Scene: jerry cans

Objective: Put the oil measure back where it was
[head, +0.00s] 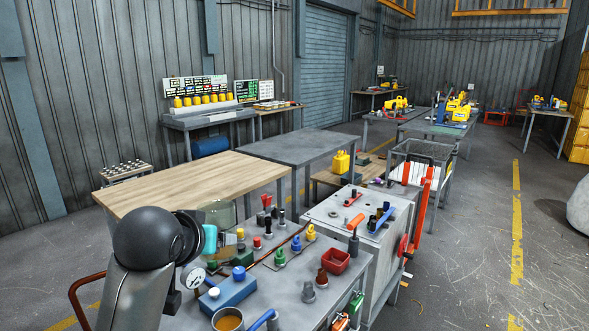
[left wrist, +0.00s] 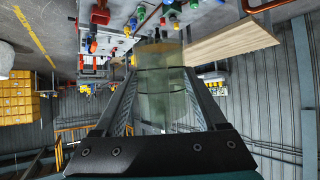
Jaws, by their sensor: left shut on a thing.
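The oil measure looks to be the clear, greenish see-through vessel (left wrist: 165,92) between the fingers of my left gripper (left wrist: 165,110) in the left wrist view. The gripper is shut on it. In the head view the vessel (head: 219,213) shows faintly beyond my dark wrist, above the left part of the grey workbench (head: 290,283). My left gripper (head: 222,240) is partly hidden there by the wrist. I cannot tell the exact gap between vessel and bench. My right gripper is in neither view.
The bench holds a blue box with a gauge (head: 228,291), a metal cup of amber liquid (head: 228,320), a red tray (head: 335,261) and several coloured fittings. A wooden-topped table (head: 190,182) stands behind. Free bench surface lies around the middle.

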